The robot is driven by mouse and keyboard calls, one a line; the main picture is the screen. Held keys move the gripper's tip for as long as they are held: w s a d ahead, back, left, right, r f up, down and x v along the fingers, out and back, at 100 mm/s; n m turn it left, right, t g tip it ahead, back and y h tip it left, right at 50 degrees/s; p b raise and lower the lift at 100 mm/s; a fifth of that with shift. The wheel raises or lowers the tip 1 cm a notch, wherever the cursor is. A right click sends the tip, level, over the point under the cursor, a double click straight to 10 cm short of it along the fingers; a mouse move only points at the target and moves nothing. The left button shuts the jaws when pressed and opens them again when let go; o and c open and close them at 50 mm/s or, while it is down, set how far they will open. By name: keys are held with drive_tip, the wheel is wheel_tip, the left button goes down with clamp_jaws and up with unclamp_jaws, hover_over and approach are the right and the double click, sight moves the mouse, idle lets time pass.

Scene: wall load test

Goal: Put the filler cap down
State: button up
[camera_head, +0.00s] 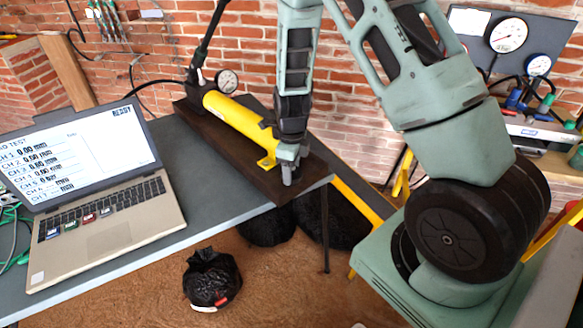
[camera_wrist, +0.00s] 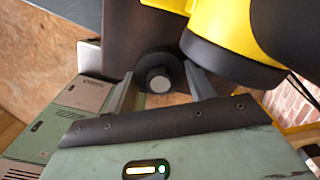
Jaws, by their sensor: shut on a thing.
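The filler cap (camera_wrist: 157,62) is a small black round piece with a grey centre in the wrist view. My gripper (camera_wrist: 160,82) is shut on it, with one grey finger on each side. In the head view my gripper (camera_head: 288,168) points down at the near end of the yellow hand pump (camera_head: 236,114), over its dark base board (camera_head: 240,165). The cap is not clearly visible there. The pump's yellow body and black end (camera_wrist: 222,62) are close beside the cap in the wrist view. I cannot tell whether the cap touches the pump or board.
An open laptop (camera_head: 105,225) stands on the grey table (camera_head: 195,160) at the left. A gauge (camera_head: 227,81) sits at the pump's far end. Black bags (camera_head: 212,280) lie on the floor below. A gauge panel (camera_head: 508,35) stands at the right.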

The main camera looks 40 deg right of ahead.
drive_tip(key=o, duration=1)
drive_tip(key=shift+f, duration=0.1)
drive_tip(key=shift+c, duration=0.2)
wheel_tip(320, 180, up, 12)
drive_tip(key=s+a+r+n+y, duration=0.1)
drive_tip(key=s+a+r+n, duration=0.3)
drive_tip(key=a+n, duration=0.5)
drive_tip(key=s+a+r+n, duration=0.2)
drive_tip(key=s+a+n, duration=0.4)
drive_tip(key=a+n, duration=0.3)
drive_tip(key=s+a+r+n, duration=0.1)
drive_tip(key=s+a+n, duration=0.2)
drive_tip(key=s+n, duration=0.4)
drive_tip(key=s+a+r+n, duration=0.2)
drive_tip(key=s+n, duration=0.5)
drive_tip(key=n, duration=0.5)
drive_tip(key=shift+s+a, duration=0.2)
drive_tip(key=shift+a, duration=0.45)
